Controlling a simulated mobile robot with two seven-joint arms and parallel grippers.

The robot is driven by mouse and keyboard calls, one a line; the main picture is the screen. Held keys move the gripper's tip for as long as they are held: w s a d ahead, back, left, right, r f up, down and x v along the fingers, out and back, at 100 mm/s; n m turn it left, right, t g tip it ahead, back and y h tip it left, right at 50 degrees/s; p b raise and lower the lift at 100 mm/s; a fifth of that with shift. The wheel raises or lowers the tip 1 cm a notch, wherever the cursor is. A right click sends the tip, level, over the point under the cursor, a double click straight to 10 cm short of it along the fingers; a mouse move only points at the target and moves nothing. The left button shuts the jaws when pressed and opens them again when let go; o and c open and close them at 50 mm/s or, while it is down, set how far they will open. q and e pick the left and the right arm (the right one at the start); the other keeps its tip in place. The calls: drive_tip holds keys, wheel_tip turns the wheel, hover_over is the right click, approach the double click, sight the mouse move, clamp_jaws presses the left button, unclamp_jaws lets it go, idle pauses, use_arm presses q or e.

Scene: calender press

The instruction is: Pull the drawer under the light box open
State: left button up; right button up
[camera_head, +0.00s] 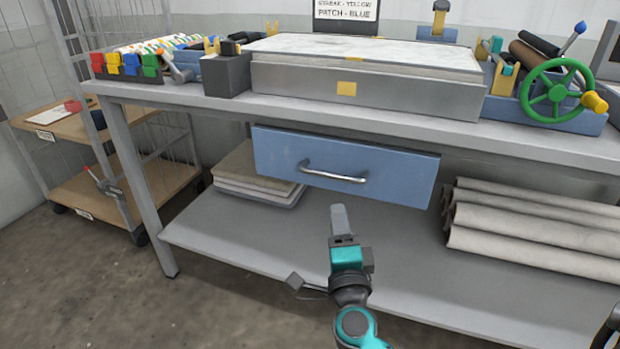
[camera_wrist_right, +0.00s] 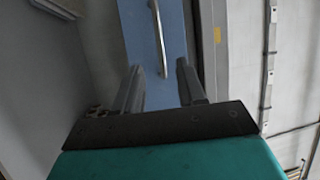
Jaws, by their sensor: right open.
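The blue drawer (camera_head: 400,178) hangs under the bench top, below the light box (camera_head: 400,95), and looks closed. Its silver bar handle (camera_head: 333,175) runs across the front. My right gripper (camera_head: 339,215) is just below and in front of the handle, apart from it. In the right wrist view the right gripper (camera_wrist_right: 160,85) has its two fingers spread with nothing between them. The drawer front (camera_wrist_right: 140,35) and the handle (camera_wrist_right: 159,40) show beyond the fingertips, with the handle in line with the gap. My left gripper is not in view.
Rolled sheets (camera_head: 535,225) lie on the lower shelf (camera_head: 260,240) at right, and stacked boards (camera_head: 250,180) at left. A green handwheel (camera_head: 557,92) stands on the bench at right. A wooden cart (camera_head: 75,140) is at left. The shelf's middle is clear.

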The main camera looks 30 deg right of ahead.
sight(333, 177)
drive_tip(key=shift+m, duration=0.3)
drive_tip(key=x, duration=1.3)
drive_tip(key=shift+d+b, duration=0.2)
drive_tip(key=shift+b, duration=0.1)
clamp_jaws()
drive_tip(key=shift+f, duration=0.1)
